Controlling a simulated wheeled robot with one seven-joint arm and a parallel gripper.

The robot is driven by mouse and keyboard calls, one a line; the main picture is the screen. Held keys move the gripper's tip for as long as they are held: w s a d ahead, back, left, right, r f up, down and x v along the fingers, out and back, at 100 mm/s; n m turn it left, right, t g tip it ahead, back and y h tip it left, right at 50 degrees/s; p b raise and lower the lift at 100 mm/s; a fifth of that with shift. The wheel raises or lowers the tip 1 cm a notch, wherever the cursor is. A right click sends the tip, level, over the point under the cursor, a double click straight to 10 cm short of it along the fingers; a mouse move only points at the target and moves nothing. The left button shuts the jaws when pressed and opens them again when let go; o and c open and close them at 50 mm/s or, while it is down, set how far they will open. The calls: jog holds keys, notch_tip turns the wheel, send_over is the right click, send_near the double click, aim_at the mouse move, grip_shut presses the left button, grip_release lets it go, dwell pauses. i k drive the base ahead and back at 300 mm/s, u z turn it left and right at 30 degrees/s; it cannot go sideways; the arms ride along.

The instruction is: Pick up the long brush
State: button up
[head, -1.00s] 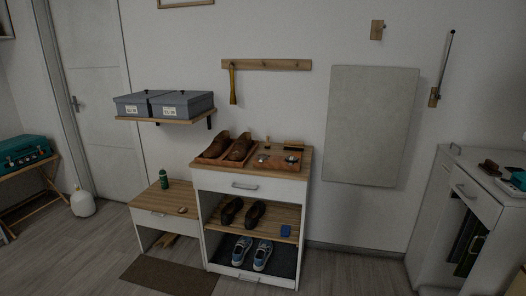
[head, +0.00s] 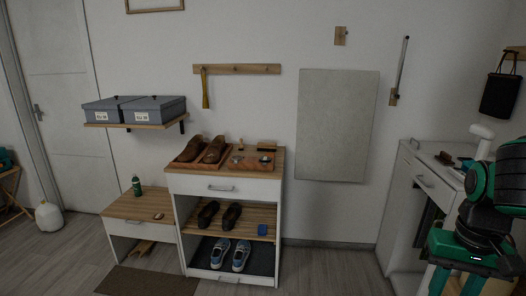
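A brush-like item with a dark lower part (head: 266,148) lies at the back right of the wooden tray on the middle cabinet. A dark brown item (head: 445,158), perhaps another brush, lies on the white cabinet at the right. Both are too small for me to tell which is the long brush. My green and black arm reaches in at the right edge, in front of the white cabinet.
The middle cabinet (head: 226,188) holds brown shoes on top and more shoes on its shelves. A low bench (head: 128,206) with a green bottle (head: 136,186) stands left of it. Grey boxes (head: 154,109) sit on a wall shelf. The floor (head: 325,270) before the grey panel is clear.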

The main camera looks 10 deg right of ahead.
aim_at(261, 146)
jog(key=i, duration=1)
